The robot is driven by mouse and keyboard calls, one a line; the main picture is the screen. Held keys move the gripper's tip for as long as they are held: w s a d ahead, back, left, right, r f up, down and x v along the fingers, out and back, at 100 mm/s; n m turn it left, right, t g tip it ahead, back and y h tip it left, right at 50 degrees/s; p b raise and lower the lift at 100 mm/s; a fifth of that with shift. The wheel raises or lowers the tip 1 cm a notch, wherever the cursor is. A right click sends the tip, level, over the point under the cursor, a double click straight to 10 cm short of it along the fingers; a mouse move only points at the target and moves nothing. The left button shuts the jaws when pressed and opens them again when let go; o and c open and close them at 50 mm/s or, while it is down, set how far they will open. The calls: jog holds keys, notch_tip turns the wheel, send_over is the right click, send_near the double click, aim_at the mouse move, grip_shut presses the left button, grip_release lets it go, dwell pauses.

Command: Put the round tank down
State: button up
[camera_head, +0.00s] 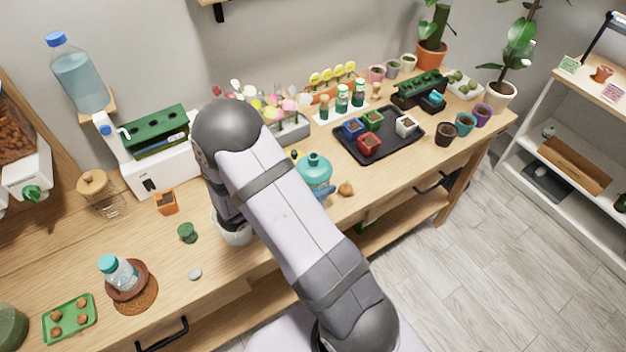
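A clear round bottle with a teal cap, likely the round tank (119,274), stands tilted in the picture at the lower left. It is in or on a brown saucer (127,291), which is on a round cork mat (138,302). A teal rounded vessel (314,170) shows beside my arm near the table's middle. My arm crosses the middle of the view and bends down toward the table. My gripper is hidden behind my own arm, so its fingers and anything in them cannot be seen.
A whitish pot-like thing (234,234) is partly hidden under my arm. A green tray (69,319) with brown balls lies at lower left. A grey pebble (195,274) and a green cup (188,233) stand nearby. A black tray (378,151) holds small pots. Bare wood lies around the pebble.

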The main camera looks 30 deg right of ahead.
jog(key=o, duration=1.2)
jog(key=shift+f, duration=0.1)
jog(key=shift+r, duration=0.2)
jog(key=shift+a+r, duration=0.15)
jog(key=shift+a, duration=0.4)
jog(key=b+v, duration=0.3)
jog(key=v, duration=0.8)
jog(key=shift+s, duration=0.1)
